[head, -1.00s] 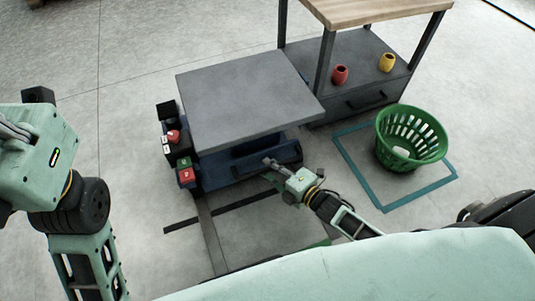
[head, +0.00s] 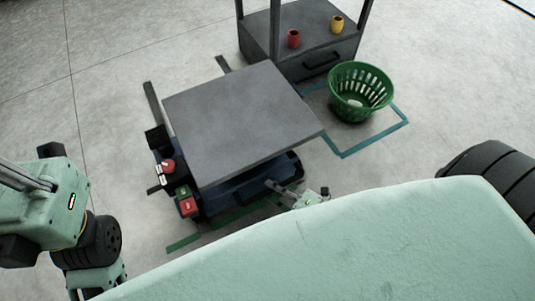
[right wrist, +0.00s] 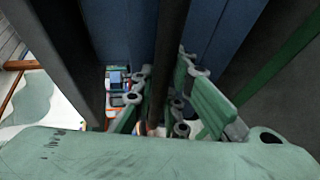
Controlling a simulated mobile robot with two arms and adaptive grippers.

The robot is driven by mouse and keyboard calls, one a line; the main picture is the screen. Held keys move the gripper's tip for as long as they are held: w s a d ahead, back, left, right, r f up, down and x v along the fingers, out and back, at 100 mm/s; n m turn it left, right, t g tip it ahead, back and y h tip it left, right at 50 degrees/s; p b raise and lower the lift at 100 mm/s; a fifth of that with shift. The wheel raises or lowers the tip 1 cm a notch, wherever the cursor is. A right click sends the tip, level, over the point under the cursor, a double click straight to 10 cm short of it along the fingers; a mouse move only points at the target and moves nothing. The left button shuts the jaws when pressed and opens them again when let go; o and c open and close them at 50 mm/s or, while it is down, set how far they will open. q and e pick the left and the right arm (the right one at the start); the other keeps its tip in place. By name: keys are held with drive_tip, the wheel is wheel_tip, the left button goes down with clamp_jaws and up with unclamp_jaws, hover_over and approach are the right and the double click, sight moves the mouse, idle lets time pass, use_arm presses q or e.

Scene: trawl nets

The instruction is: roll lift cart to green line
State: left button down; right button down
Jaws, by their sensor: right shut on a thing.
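The lift cart (head: 240,125) has a flat grey top over a dark blue base, with a control box (head: 178,180) with red and green buttons at its left. My right gripper (head: 283,188) is at the cart's near side, shut on its dark handle bar. In the right wrist view, the bar (right wrist: 172,40) runs between the green fingers. The green line (head: 183,243) lies on the floor along the cart's near side; the cart and my right gripper hide part of it. My left arm shows at the left, but its gripper is not in view.
A grey shelf unit (head: 330,50) with a red cup (head: 293,38) and a yellow cup (head: 337,24) stands behind the cart. A green basket (head: 360,90) stands in a teal floor outline (head: 345,153) at right. Floor at left is clear.

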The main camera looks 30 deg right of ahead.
drive_tip(key=shift+s, duration=0.5)
drive_tip(key=shift+s, duration=0.1)
drive_tip(key=c, duration=1.7)
unclamp_jaws()
drive_tip(key=shift+c, duration=0.2)
drive_tip(key=shift+s+d, duration=0.1)
drive_tip(key=v, duration=0.7)
drive_tip(key=shift+s, duration=0.15)
